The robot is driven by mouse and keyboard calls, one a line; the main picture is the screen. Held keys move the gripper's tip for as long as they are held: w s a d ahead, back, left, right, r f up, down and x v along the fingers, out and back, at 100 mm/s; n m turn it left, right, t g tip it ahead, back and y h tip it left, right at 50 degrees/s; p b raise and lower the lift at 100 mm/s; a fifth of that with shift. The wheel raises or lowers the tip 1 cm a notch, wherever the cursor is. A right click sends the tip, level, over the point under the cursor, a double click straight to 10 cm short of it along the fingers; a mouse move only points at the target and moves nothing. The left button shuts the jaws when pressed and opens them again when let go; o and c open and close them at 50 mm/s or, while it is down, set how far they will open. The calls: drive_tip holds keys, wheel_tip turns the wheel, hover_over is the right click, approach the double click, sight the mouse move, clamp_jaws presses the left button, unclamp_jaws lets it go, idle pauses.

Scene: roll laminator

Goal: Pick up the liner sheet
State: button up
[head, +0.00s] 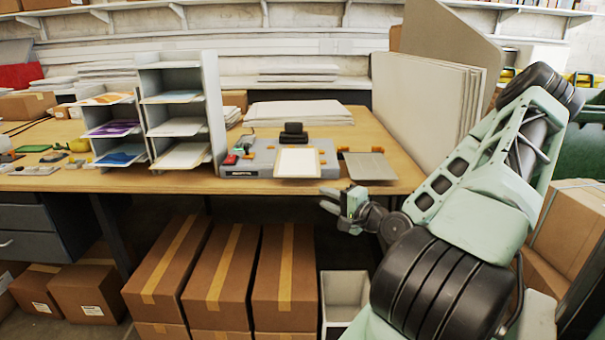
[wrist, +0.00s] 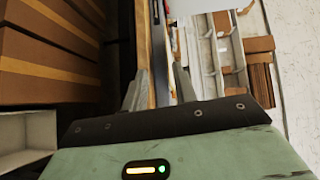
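A white sheet (head: 298,162) lies at the front of the grey laminator (head: 252,165) on the bench, with orange-brown edging at its sides. It looks like the liner sheet, though I cannot be sure. Other sheets lie in the shelf rack (head: 183,127) to the left. My gripper (head: 326,202) is in front of the bench edge, below and right of the white sheet, and apart from it. In the wrist view its two fingers (wrist: 160,85) are apart, with the bench edge showing between them. I see nothing held.
A grey plate (head: 368,166) sits right of the laminator at the bench edge (head: 400,183). Large upright panels (head: 425,100) stand behind it. Brown boxes (head: 285,275) and a pale open bin (head: 344,290) are below the bench. A stack of white sheets (head: 298,112) lies behind.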

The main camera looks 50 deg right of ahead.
drive_tip(key=shift+m+t+h, duration=0.3)
drive_tip(key=shift+m+h, duration=0.4)
drive_tip(key=shift+w+d+b, duration=0.6)
drive_tip(key=shift+w+b, duration=0.4)
drive_tip(key=shift+w, duration=1.55)
drive_tip(key=shift+w+d+b, duration=0.65)
drive_tip(key=shift+w+b, duration=0.35)
drive_tip(key=shift+w, duration=1.55)
drive_tip(key=shift+w+d+b, duration=0.6)
drive_tip(key=shift+w+b, duration=0.4)
drive_tip(key=shift+w, duration=1.55)
clamp_jaws()
